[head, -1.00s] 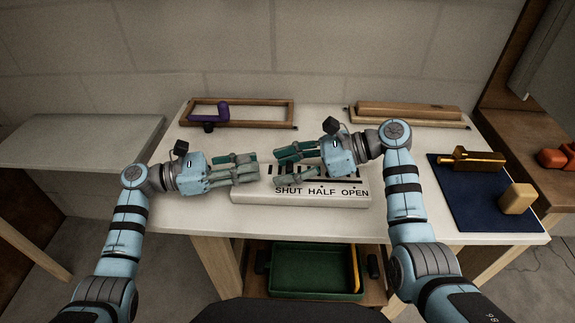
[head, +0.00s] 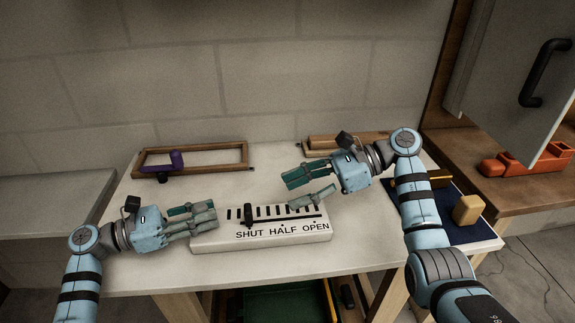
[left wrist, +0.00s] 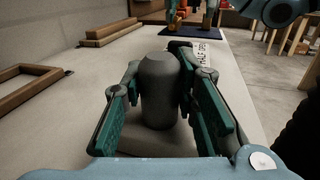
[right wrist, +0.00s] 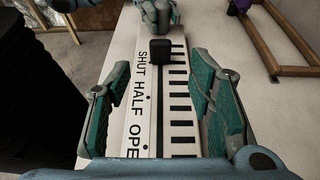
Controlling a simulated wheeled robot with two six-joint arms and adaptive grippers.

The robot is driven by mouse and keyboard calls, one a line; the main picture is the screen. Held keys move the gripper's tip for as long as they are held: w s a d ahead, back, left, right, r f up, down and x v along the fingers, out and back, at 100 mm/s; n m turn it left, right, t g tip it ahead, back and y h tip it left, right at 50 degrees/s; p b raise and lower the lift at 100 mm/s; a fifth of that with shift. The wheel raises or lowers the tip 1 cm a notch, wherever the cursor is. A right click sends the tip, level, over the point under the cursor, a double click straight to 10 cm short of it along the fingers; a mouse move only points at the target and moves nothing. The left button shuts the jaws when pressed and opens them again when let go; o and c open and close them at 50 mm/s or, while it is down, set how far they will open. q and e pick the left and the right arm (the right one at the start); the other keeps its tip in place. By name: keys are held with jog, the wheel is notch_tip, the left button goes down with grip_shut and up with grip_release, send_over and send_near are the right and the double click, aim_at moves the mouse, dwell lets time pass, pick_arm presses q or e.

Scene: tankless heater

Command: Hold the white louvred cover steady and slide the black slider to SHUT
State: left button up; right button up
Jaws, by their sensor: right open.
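The white louvred cover (head: 262,238) lies on the table, marked SHUT, HALF and OPEN along its front. Its black slider (head: 249,213) stands by the SHUT mark; the right wrist view shows it there too (right wrist: 160,50). My left gripper (head: 204,218) is at the cover's left end. In the left wrist view its fingers are closed around a grey rounded post (left wrist: 160,92) at that end. My right gripper (head: 308,188) is open and empty above the cover's right end, apart from the slider. The right wrist view shows its spread fingers over the OPEN end.
A wooden frame with a purple handle (head: 177,160) lies at the back left. Wooden pieces (head: 340,141) lie at the back right. A blue mat (head: 440,226) with a yellow block (head: 468,209) is at the right. A green tray (head: 285,303) sits below the tabletop.

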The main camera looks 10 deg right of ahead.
pick_arm(q)
jog(key=o, duration=0.4)
jog(key=v, duration=1.2)
